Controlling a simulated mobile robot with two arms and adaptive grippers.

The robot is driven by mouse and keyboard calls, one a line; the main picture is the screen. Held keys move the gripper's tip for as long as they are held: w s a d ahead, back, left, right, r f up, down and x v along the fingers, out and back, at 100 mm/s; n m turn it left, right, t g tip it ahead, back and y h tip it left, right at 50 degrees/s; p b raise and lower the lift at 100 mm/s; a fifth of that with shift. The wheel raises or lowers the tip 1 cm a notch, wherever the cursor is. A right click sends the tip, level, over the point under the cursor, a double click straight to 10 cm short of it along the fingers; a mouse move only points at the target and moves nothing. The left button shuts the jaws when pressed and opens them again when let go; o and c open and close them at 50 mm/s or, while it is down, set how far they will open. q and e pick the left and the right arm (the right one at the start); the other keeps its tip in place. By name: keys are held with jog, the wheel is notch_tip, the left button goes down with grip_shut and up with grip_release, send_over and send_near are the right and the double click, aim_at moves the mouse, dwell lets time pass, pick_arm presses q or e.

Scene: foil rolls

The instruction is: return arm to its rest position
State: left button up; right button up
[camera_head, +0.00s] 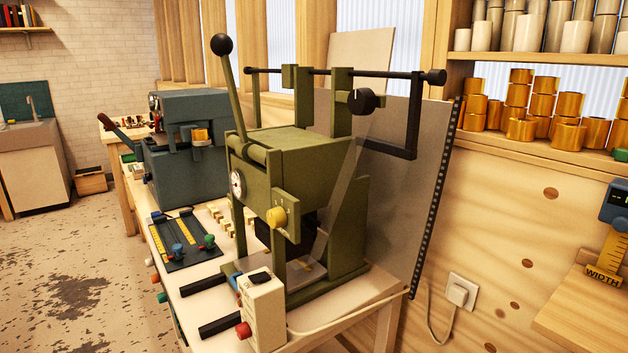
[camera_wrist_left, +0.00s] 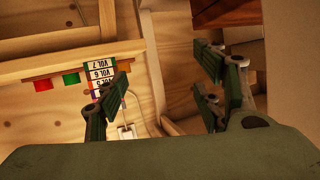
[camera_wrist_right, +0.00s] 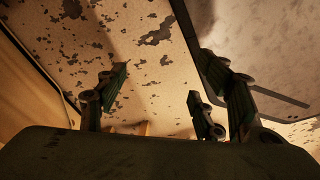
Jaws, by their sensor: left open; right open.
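My left gripper (camera_wrist_left: 165,88) is open and empty in the left wrist view, its dark green fingers spread apart. Behind it are the wooden wall and beams. My right gripper (camera_wrist_right: 160,92) is open and empty in the right wrist view, with the speckled floor (camera_wrist_right: 130,50) behind it. Neither gripper nor arm shows in the head view. Gold foil rolls (camera_head: 541,103) stand stacked on the shelf at the right. The green press (camera_head: 290,165) with a black-knobbed lever stands on the workbench, with nothing of mine touching it.
A blue-grey machine (camera_head: 185,150) stands behind the press. A small white control box (camera_head: 262,310) sits at the bench front. A wooden ledge (camera_head: 590,310) with a WIDTH gauge (camera_head: 608,255) is at the right. Floor at the left is open (camera_head: 75,270).

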pick_arm(q)
jog(key=s+a+f+n+g+y+p, duration=0.1)
jog(key=s+a+f+g+y, duration=0.1)
jog(key=s+a+f, duration=0.4)
jog(key=s+a+f+n+g+y+p, duration=0.1)
jog(key=s+a+f+y, duration=0.15)
jog(key=s, duration=0.45)
jog(key=s+a+f+n+g+y+p, duration=0.1)
jog(key=s+a+f+g, duration=0.15)
jog(key=s+f, duration=0.4)
jog(key=s+a+f+g+y+p, duration=0.1)
jog(key=s+a+f+g, duration=0.1)
jog(key=s, duration=0.9)
jog(key=s+a+f+n+g+y, duration=0.1)
jog(key=s+a+g, duration=0.2)
jog(key=s, duration=0.9)
jog(key=shift+a+f+n+p, duration=0.3)
jog(key=shift+a+f+p, duration=0.1)
jog(key=shift+a, duration=0.1)
pick_arm(e)
jog(key=s+d, duration=0.1)
jog(key=s, duration=0.8)
jog(key=shift+s+d+g, duration=0.25)
jog(key=shift+d+g, duration=0.05)
jog(key=shift+d, duration=0.1)
jog(key=shift+f, duration=0.1)
